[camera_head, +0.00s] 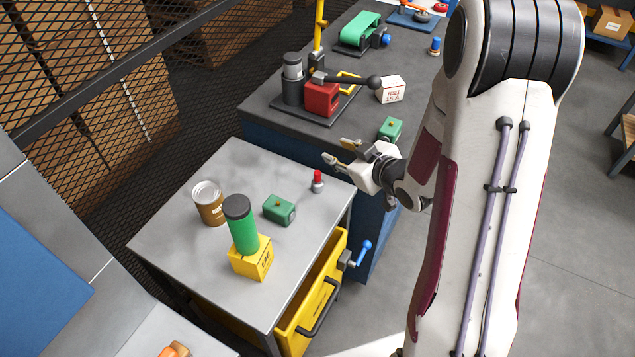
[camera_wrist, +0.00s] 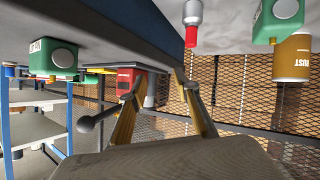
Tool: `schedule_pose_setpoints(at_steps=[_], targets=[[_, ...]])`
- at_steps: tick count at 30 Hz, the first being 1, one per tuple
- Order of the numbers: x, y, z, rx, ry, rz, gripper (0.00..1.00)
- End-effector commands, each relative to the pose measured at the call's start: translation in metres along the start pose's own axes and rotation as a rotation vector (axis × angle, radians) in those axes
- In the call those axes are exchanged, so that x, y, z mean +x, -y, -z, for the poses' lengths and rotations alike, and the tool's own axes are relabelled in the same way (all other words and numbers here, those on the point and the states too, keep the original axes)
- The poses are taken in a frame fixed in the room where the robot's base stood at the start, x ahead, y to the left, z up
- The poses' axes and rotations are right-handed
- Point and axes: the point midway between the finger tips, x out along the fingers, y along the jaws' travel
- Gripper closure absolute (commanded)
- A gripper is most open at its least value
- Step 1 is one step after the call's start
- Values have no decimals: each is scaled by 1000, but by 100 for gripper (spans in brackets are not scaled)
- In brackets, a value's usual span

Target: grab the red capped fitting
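The red capped fitting (camera_head: 317,182), a small grey metal body with a red cap, stands upright near the right edge of the grey-topped cart. It also shows upside down at the top of the wrist view (camera_wrist: 192,22). My gripper (camera_head: 341,152) is open and empty, above and a little to the right of the fitting in the head view, and not touching it. In the wrist view my gripper's two fingers (camera_wrist: 162,90) are spread apart with nothing between them.
A green block (camera_head: 280,210), a brown can (camera_head: 209,203) and a green cylinder (camera_head: 241,228) on a yellow block (camera_head: 251,260) stand on the grey cart (camera_head: 165,240). Its yellow drawer (camera_head: 312,305) is open. A dark workbench (camera_head: 270,112) with equipment lies behind.

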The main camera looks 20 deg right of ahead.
Motion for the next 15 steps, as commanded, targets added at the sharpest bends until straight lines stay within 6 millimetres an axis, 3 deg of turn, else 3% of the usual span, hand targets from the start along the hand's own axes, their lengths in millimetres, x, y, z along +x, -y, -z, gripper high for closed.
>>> schedule_pose_setpoints(at_steps=[15], targets=[[13, 33, -29, 101, -215, 109, 69]])
